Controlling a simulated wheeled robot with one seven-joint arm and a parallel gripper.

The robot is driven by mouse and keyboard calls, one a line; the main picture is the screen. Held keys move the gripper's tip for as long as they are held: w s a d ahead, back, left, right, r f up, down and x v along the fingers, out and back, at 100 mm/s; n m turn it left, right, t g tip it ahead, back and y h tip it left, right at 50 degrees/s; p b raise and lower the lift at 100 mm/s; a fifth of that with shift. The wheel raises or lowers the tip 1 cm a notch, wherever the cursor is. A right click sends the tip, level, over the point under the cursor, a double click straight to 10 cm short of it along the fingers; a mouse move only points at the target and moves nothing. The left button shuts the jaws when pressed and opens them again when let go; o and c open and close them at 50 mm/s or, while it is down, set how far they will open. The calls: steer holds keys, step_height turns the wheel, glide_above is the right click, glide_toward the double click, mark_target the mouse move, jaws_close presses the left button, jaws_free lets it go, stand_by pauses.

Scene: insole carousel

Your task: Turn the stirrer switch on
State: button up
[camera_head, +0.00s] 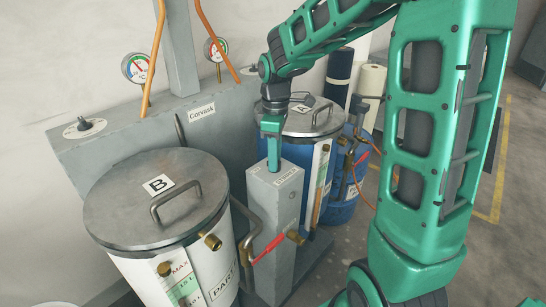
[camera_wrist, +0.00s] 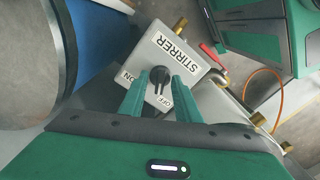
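The stirrer switch is a black knob (camera_wrist: 159,75) on top of a light grey box (camera_wrist: 172,58) marked STIRRER. In the wrist view an ON label (camera_wrist: 130,77) lies to the knob's left and an OFF label (camera_wrist: 177,98) to its lower right. My gripper (camera_wrist: 160,82) points down at the box, its two green fingers apart on either side of the knob. I cannot tell if they touch it. In the head view the grey box (camera_head: 276,215) stands between two drums, with my gripper (camera_head: 273,165) at its top; the knob is hidden there.
A white drum with a metal lid marked B (camera_head: 157,198) stands left of the box, and a blue drum (camera_head: 310,118) behind it. A red-handled valve (camera_head: 268,250) sticks out at the box's front. Open floor lies at right.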

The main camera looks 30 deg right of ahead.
jaws_close()
steer(key=shift+m, duration=0.3)
steer(key=m, duration=1.1)
steer(key=shift+m, duration=0.3)
stand_by(0.4)
jaws_free()
